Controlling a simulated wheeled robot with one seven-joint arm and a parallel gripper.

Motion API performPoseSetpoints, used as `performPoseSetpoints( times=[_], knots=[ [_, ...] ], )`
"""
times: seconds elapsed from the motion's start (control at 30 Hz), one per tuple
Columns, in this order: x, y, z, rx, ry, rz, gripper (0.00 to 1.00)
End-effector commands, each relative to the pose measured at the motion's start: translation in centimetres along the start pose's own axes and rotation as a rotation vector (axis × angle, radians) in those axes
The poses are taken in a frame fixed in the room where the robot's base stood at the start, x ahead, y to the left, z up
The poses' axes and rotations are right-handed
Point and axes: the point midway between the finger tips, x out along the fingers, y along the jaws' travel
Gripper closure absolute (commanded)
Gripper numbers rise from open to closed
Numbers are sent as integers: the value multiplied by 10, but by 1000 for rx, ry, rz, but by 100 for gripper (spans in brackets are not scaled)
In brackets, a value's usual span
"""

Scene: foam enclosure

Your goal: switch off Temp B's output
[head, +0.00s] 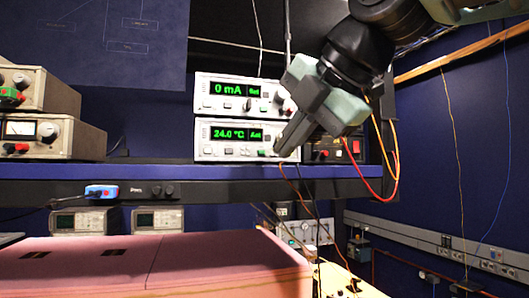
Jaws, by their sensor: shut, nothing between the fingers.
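Two white instruments are stacked on the shelf in the head view. The upper one (214,103) shows a green "0 mA" reading. The lower one (208,152) shows "24.0 °C" and a small second display at its right that is hard to read. No label naming Temp B is legible. Small buttons run along the lower front of each, with a green one (263,152) toward the right of the lower unit. My gripper (281,151) is shut and empty, tilted down and left, its tip over the right end of the lower unit's front. I cannot tell whether it touches. It hides part of both right ends.
A dark box with a red switch (356,147) stands right of the stack, partly behind my gripper. Beige instruments (85,137) sit on the shelf's left. Orange and red cables (393,178) hang beside my arm. Pink foam (150,265) lies below the shelf edge (220,190).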

Motion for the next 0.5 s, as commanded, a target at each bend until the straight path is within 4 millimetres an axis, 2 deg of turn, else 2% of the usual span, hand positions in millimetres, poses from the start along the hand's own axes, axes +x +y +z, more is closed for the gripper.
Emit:
performPoseSetpoints(
  times=[0.27,0.5],
  knots=[
    [7,6,6,2,0,-2,100],
    [28,23,22,4,1,-3,100]
  ],
)
